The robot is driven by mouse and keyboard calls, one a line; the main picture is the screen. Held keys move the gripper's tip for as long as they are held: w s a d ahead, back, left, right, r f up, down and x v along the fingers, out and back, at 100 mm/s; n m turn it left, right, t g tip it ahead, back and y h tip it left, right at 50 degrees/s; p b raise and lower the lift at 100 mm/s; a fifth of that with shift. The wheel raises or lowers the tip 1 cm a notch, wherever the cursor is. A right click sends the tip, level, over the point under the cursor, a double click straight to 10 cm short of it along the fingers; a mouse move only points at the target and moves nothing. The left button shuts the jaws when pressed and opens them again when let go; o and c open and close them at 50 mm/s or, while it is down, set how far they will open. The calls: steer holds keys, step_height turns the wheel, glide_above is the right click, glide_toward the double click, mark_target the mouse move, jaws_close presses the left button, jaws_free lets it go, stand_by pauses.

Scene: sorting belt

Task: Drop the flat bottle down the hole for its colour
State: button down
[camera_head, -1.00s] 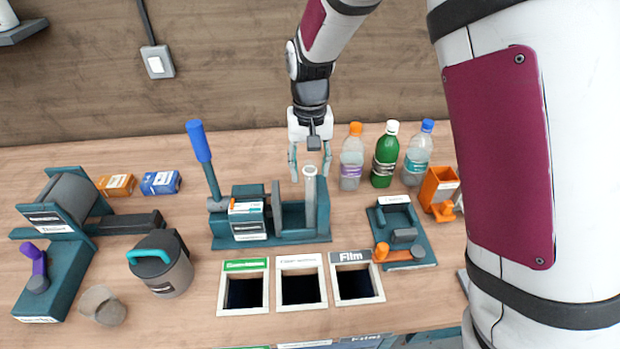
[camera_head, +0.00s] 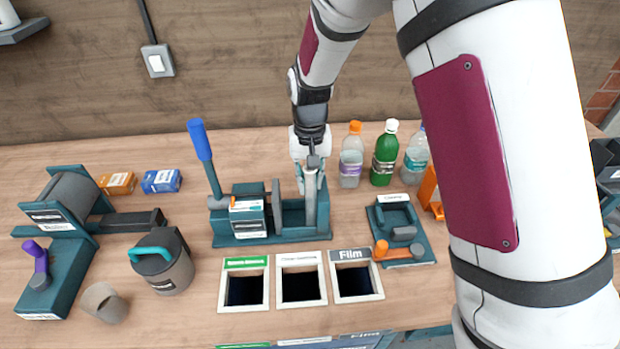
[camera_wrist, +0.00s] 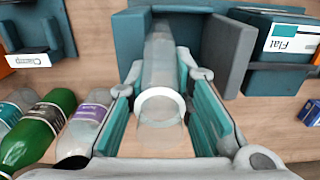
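The flat bottle (camera_head: 310,205) is clear and greyish with a pale round neck; it stands upright in the teal press (camera_head: 270,240). In the wrist view the bottle (camera_wrist: 158,75) lies between my finger pads, its pale ring facing the camera. My gripper (camera_head: 311,180) points down around the bottle's upper part. Its fingers (camera_wrist: 160,85) look spread, with slight gaps beside the bottle; contact is hard to judge. Three square holes stand in front: a green-labelled one (camera_head: 246,263), a white-labelled one (camera_head: 300,259) and a grey one marked Film (camera_head: 352,255).
The press's blue lever (camera_head: 200,140) rises left. A teal fixture (camera_head: 400,235) stands right. A lidded grey pot (camera_head: 163,265) and a cup (camera_head: 104,303) are left.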

steer(key=shift+r, duration=0.15)
steer(key=shift+r+p, duration=1.45)
steer(key=shift+r, duration=3)
steer(key=shift+r+p, duration=0.6)
steer(key=shift+r, duration=2.3)
